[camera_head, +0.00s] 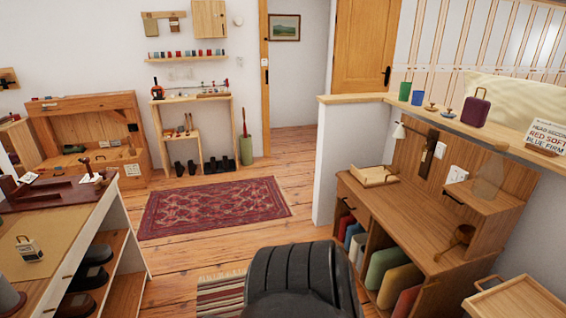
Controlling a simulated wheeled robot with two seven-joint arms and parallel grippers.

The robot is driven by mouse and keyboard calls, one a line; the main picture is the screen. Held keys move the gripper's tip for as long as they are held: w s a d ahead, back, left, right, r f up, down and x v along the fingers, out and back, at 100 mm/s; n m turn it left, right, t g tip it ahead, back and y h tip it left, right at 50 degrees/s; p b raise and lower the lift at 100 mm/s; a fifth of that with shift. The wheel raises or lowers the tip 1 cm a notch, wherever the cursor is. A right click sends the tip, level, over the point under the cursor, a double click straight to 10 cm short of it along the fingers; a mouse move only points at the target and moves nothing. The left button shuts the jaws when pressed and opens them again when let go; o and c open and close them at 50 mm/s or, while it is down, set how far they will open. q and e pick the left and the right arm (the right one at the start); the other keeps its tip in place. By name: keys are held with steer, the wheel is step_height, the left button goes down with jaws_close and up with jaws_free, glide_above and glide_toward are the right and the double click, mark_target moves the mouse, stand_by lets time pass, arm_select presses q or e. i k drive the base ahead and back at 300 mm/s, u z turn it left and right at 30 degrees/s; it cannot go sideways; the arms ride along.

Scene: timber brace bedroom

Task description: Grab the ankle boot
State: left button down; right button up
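Neither of my grippers shows in the head view. I cannot tell for certain which footwear is the ankle boot. Several small dark boots or shoes (217,165) stand in a row on the floor under the light wooden bench at the back wall. Dark shoes (97,254) also sit on the shelves below the left counter, partly hidden by its edge and the frame. A small dark green shoe-like item (73,149) lies on the wooden workbench at the far left; its details are too small to read.
The left counter (110,200) and right wooden desk (375,200) flank an open wood floor with a red patterned rug (213,207). A dark ribbed seat-like shape (295,268) fills the near middle. A half wall (325,165) stands by the desk. A small wooden tray (515,300) is near right.

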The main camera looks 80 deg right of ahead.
mark_target(225, 163)
steer(key=z, duration=2.45)
steer(key=i, duration=7.15)
steer(key=z, duration=1.55)
